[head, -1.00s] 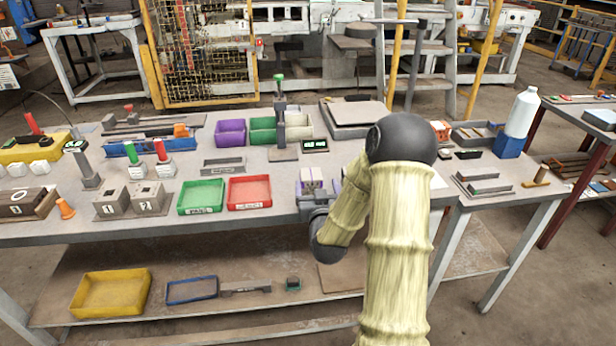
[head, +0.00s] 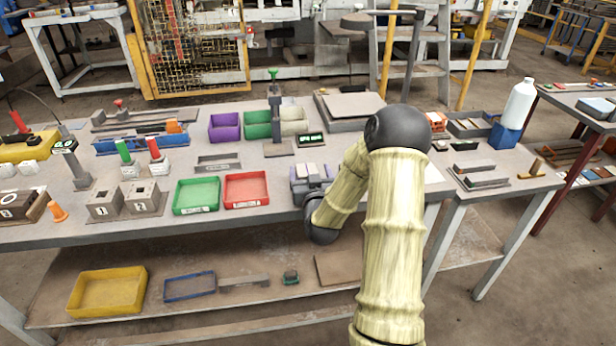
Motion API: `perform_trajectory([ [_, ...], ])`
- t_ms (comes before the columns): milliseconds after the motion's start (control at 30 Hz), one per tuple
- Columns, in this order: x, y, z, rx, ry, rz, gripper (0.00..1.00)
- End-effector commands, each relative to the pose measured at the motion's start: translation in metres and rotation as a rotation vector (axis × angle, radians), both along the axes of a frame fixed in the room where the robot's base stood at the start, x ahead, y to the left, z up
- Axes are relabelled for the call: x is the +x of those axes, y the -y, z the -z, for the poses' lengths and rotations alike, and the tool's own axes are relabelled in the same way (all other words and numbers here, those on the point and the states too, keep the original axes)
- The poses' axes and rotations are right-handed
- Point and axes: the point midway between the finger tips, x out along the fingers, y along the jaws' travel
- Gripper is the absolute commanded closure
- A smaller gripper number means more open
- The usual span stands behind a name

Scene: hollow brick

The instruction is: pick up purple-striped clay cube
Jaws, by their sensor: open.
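My gripper (head: 311,172) is low over the front part of the workbench, just right of the red bin. It is open, with its fingers pointing away from me. Small pale blocks with a purple tint (head: 310,168) show at the fingers. I cannot tell which of them is the purple-striped clay cube, or whether it lies between the fingers or just beyond them. My own wrist and forearm hide the bench to the right of the gripper.
The red bin (head: 246,204) and green bin (head: 196,209) stand close left of my gripper. Purple (head: 224,128) and green (head: 257,125) bins, a dark post (head: 274,105) and a grey plate (head: 352,106) stand behind. A side table (head: 530,168) is at the right.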

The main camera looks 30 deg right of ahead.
Motion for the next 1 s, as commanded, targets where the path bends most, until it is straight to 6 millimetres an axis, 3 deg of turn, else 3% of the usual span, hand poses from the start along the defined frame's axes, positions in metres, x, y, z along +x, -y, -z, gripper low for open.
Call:
perform_trajectory([
  [233,0.002,-0.008,0.0,0.001,0.0,-0.013,0.22],
  [500,0.001,-0.002,0.0,0.001,0.0,-0.004,0.72],
  [767,0.001,-0.002,-0.002,-0.001,0.002,-0.003,0.72],
  [1000,0.001,-0.003,-0.024,-0.003,0.004,-0.006,0.72],
])
